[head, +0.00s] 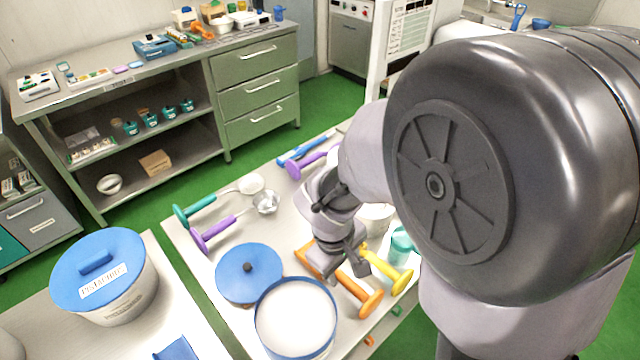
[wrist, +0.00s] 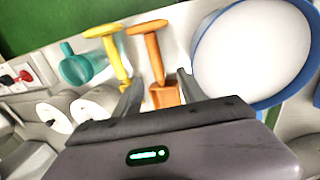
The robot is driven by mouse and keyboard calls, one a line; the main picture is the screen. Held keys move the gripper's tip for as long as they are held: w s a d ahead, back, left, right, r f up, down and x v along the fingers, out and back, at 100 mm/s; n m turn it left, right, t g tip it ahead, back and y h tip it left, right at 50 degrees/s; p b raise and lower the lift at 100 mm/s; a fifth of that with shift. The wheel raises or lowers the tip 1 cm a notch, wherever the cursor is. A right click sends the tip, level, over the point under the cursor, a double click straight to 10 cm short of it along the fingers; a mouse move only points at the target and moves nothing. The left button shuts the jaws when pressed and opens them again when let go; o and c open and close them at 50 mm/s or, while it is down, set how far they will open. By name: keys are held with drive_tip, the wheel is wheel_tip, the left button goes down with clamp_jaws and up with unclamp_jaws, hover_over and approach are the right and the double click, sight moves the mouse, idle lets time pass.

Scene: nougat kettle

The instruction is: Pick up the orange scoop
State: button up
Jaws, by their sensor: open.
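The orange scoop (wrist: 154,56) lies on the pale table in the wrist view, its T-shaped handle at the top and its scoop end toward my gripper. My gripper (wrist: 159,77) is open, with one finger on each side of the scoop's lower part. I cannot tell the height of the fingers above it, and no grip shows. In the head view the orange scoop (head: 361,289) shows its handle to the right of my gripper (head: 335,278) and another orange part to the left; the wrist covers its middle.
A yellow scoop (wrist: 119,62) lies close beside the orange one. A large blue-rimmed container (wrist: 250,52) stands close on the other side. A teal cup (wrist: 82,66) is beyond the yellow scoop. A blue lid (head: 248,272) and purple scoop (head: 210,235) lie farther left.

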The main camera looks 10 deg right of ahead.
sight(347, 280)
drive_tip(key=b+x, duration=0.4)
drive_tip(key=x, duration=0.5)
drive_tip(key=shift+w+d+f, duration=0.15)
drive_tip(key=shift+w+d, duration=0.05)
drive_tip(key=shift+w, duration=0.05)
drive_tip(key=shift+r, duration=0.2)
drive_tip(key=shift+c, duration=0.2)
clamp_jaws()
